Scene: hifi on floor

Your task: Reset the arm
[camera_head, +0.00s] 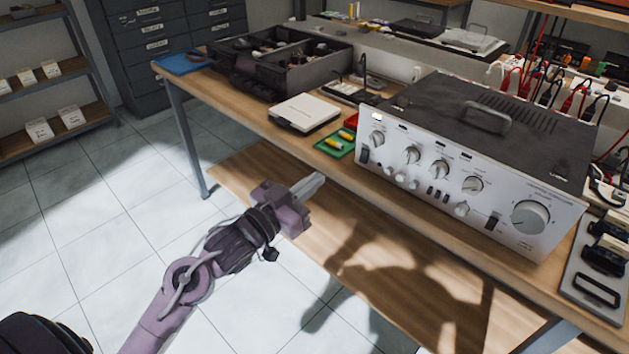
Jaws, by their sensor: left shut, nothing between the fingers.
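My left arm (190,285) reaches in from the bottom left of the head view. My left gripper (314,183) is shut and empty. It is in front of the workbench's front edge, over the lower shelf in the picture, left of the hi-fi amplifier (440,185). It appears apart from the bench and everything on it. The silver-fronted amplifier, with several knobs and a dark top with a handle, stands on the wooden workbench (262,122). My right gripper is not in view.
A small green tray (333,146) with yellow and red items, a white flat box (304,113) and a dark open toolbox (280,62) are on the bench. A metal tray (590,278) with dark devices lies at the right. The tiled floor (90,225) at left is clear.

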